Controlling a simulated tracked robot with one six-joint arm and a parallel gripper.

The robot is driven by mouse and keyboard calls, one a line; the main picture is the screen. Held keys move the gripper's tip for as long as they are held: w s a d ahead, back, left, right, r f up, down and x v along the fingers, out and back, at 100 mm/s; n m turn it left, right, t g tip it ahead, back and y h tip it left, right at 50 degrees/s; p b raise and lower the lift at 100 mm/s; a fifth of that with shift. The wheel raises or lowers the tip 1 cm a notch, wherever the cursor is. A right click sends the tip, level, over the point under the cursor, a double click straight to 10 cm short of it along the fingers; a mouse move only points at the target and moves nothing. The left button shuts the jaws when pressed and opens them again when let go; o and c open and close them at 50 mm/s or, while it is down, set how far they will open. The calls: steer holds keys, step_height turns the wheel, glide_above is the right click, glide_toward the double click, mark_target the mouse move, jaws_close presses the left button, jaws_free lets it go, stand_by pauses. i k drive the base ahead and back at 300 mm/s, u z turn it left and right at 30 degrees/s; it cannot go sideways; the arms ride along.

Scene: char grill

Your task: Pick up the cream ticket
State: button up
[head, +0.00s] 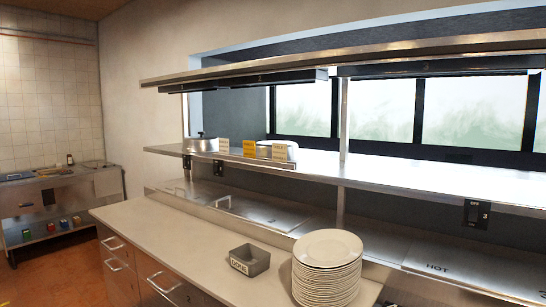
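Three small tickets stand in a row along the front edge of the middle steel shelf (400,182) in the head view. The left ticket (223,146) is pale cream. The middle ticket (249,148) is yellow-orange. The right ticket (279,152) is also a pale cream or tan, so two tickets look cream at this size. Their print is too small to read. My gripper is not in view.
A grey open box (249,261) with a label sits on the pale counter (165,226), beside a tall stack of white plates (327,250). The counter's left part is clear.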

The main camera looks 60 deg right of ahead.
mark_target(279, 150)
steer(key=u, duration=0.05)
steer(key=i, duration=2.4)
steer(key=z, duration=2.9)
